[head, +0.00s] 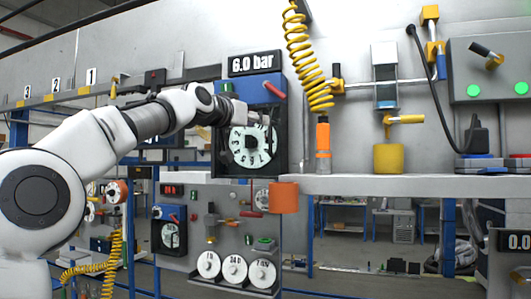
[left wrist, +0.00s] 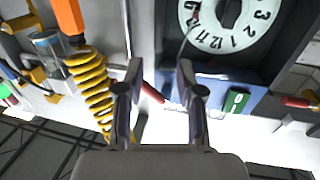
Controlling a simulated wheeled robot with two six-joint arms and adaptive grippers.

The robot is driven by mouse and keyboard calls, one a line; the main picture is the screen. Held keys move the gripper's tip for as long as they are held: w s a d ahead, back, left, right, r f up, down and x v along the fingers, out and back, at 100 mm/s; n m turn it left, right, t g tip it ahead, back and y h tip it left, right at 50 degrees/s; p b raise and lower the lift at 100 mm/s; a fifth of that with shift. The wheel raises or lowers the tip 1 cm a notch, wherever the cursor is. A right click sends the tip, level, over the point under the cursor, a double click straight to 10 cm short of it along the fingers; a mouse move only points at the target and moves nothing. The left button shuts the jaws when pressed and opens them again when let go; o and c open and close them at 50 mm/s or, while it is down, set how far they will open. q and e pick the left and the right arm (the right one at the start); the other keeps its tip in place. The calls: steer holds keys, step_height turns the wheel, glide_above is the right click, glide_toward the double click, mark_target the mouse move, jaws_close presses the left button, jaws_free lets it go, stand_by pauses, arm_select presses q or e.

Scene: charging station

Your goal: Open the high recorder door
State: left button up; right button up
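The high recorder (head: 280,138) is a black-framed box with a white clock-like dial (head: 250,157), under a blue panel (head: 252,88) and a "6.0 bar" display. A red handle (head: 276,91) sticks out of the blue panel. My left gripper (head: 240,112) is in front of the recorder's upper left part. In the left wrist view, upside down, my left gripper (left wrist: 160,80) is open. The red handle (left wrist: 152,93) shows between its fingers, apparently beyond them; contact cannot be told. The dial (left wrist: 222,25) is above. The door looks closed. My right gripper is out of view.
A yellow coiled hose (head: 308,58) hangs right of the recorder, above a ledge (head: 345,185) with an orange block (head: 284,197) at its left end. A similar lower recorder (head: 170,236) stands below. Yellow valves and a glass cylinder (head: 385,85) are further right.

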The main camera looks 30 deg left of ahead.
mark_target(270, 133)
arm_select(q)
steer(key=w+p, duration=0.1)
steer(key=w, duration=0.1)
steer(key=w+f+p, duration=0.1)
steer(key=w, duration=0.1)
steer(key=w+f+p, duration=0.1)
steer(key=w, duration=0.1)
steer(key=shift+w+d, duration=0.25)
steer(key=shift+w, duration=0.1)
steer(key=shift+w+a+f, duration=0.25)
steer(key=shift+w+f, duration=0.1)
steer(key=shift+w, duration=0.1)
steer(key=shift+a+f, duration=0.1)
steer(key=shift+a, duration=0.15)
steer(key=shift+c, duration=1.4)
jaws_close()
steer(key=shift+d, duration=0.3)
steer(key=shift+a, duration=0.1)
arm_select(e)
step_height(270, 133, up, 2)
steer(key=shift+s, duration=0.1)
